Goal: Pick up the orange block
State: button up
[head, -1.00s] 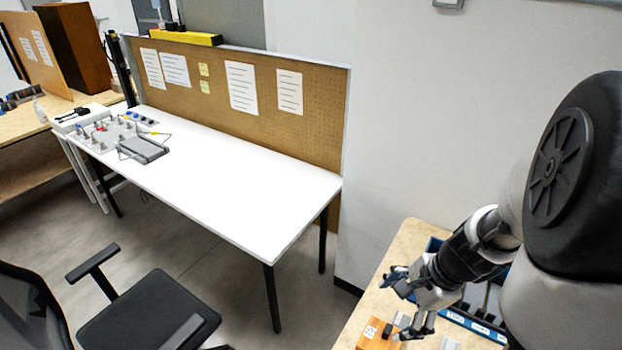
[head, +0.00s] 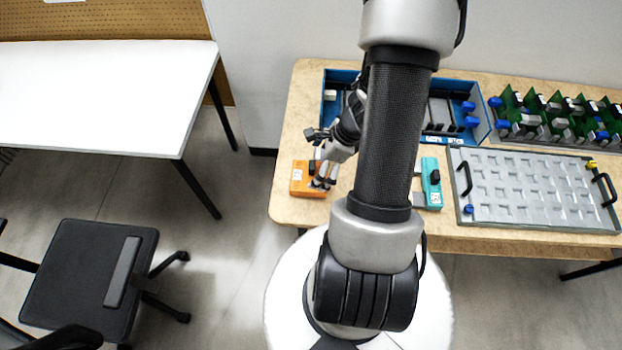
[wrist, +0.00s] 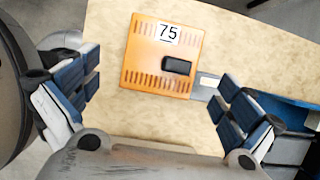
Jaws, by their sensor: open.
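The orange block (head: 308,179) lies on the left end of the wooden table, near its front edge. In the wrist view the orange block (wrist: 150,52) shows a white label reading 75, a black piece on top and slotted sides. My gripper (head: 325,181) is at the block's right side in the head view. In the wrist view my gripper (wrist: 157,100) has its two blue-padded fingers wide apart, with nothing between them.
A teal block (head: 431,183) lies right of my arm. A blue bin (head: 478,128) stands behind, and a grey tray (head: 530,215) with black handles lies to the right. Green circuit boards (head: 560,115) stand at the back right. A white table (head: 100,100) is at the left.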

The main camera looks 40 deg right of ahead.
aim_at(312, 170)
jog(key=b+x, duration=0.3)
jog(key=x, duration=0.3)
jog(key=shift+w, duration=0.25)
jog(key=c, duration=1)
jog(key=shift+r, duration=0.15)
jog(key=shift+c, duration=0.2)
notch_tip(312, 170, up, 20)
jog(key=p, duration=1)
jog(key=shift+p, duration=0.3)
